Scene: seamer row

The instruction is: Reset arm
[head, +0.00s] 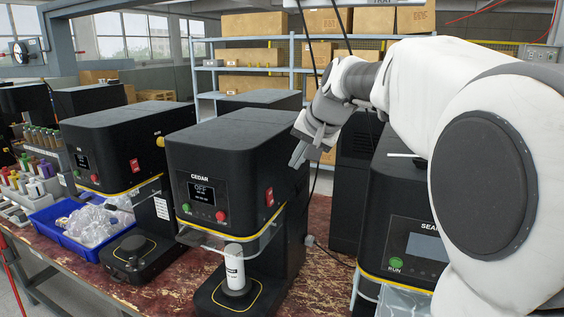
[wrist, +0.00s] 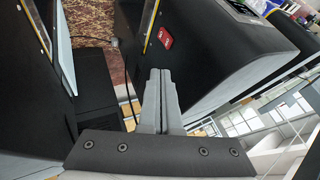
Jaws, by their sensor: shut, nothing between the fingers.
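My gripper (head: 297,157) is in the air beside the right side of the CEDAR machine (head: 218,134), near its red rocker switch (head: 269,196). In the wrist view its two grey fingers (wrist: 160,92) lie side by side, shut with nothing between them. The red switch (wrist: 165,38) shows just beyond the fingertips; I cannot tell whether they touch the machine. My white arm (head: 420,85) reaches in from the right. The CEDAR display reads OFF, and a white canister (head: 235,268) stands upright on its lower plate.
A second black machine (head: 121,150) stands to the left, with a blue bin (head: 72,238) of clear plastic pieces before it. Another machine (head: 412,240) stands close on the right, partly behind my arm. Shelves with boxes (head: 252,57) are behind.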

